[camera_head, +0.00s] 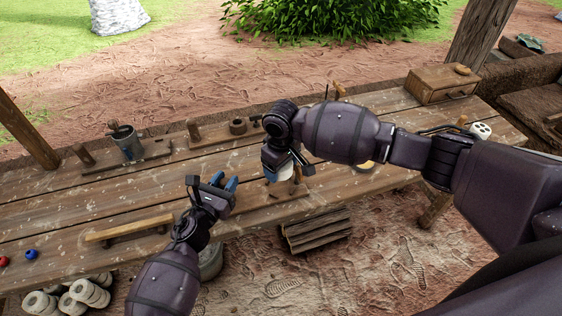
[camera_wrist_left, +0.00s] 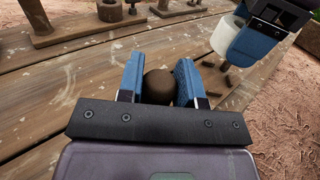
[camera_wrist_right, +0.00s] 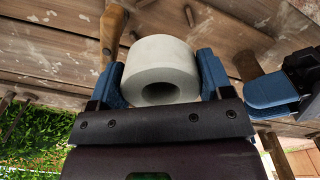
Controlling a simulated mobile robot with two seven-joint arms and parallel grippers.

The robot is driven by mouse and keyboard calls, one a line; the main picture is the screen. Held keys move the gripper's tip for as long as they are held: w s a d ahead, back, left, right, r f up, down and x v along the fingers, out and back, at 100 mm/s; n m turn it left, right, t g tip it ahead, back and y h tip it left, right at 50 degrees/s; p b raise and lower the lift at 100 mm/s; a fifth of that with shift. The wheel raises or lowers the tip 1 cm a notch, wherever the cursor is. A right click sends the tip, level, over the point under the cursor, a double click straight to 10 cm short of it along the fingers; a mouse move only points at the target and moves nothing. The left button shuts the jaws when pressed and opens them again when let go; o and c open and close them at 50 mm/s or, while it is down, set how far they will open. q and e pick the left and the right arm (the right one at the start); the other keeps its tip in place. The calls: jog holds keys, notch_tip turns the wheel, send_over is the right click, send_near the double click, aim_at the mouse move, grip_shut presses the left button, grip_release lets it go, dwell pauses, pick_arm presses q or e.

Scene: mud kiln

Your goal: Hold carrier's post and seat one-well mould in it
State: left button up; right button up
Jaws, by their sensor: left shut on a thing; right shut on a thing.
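The one-well mould is a pale, thick cylinder (camera_wrist_right: 158,62) with a round dark hole in the face towards the right wrist camera. My right gripper (camera_wrist_right: 160,78) is shut on it. It also shows as a white piece in the left wrist view (camera_wrist_left: 228,38) and under my right gripper in the head view (camera_head: 285,172). My left gripper (camera_head: 226,183) is shut on the carrier's brown post, whose rounded top (camera_wrist_left: 159,86) shows between the blue fingers. The carrier's base is mostly hidden by my gripper. The mould is held to the right of the post, apart from it.
Behind stand a board with a post and metal mug (camera_head: 126,142) and another with a dark ring (camera_head: 238,126). A drawer box (camera_head: 442,84) is at the far right. A long wooden bar (camera_head: 130,229) lies front left, near red and blue balls (camera_head: 31,254). Small brown pieces (camera_wrist_left: 199,101) lie near the grippers.

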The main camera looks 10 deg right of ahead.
aim_at(283, 188)
jog(key=shift+s+d+f, duration=0.1)
jog(key=shift+s+f, duration=0.1)
jog(key=shift+f, duration=0.25)
jog(key=shift+s+f, duration=0.2)
jog(key=shift+f, duration=0.25)
jog(key=shift+s+f, duration=0.15)
jog(key=shift+f, duration=0.5)
jog(key=shift+w+f, duration=0.55)
jog(key=shift+f, duration=0.1)
jog(key=shift+s+f, duration=0.2)
jog(key=shift+w+d+f, duration=0.1)
jog(key=shift+f, duration=0.15)
jog(key=shift+d, duration=0.3)
jog(key=shift+a+f, duration=0.1)
jog(key=shift+a, duration=0.2)
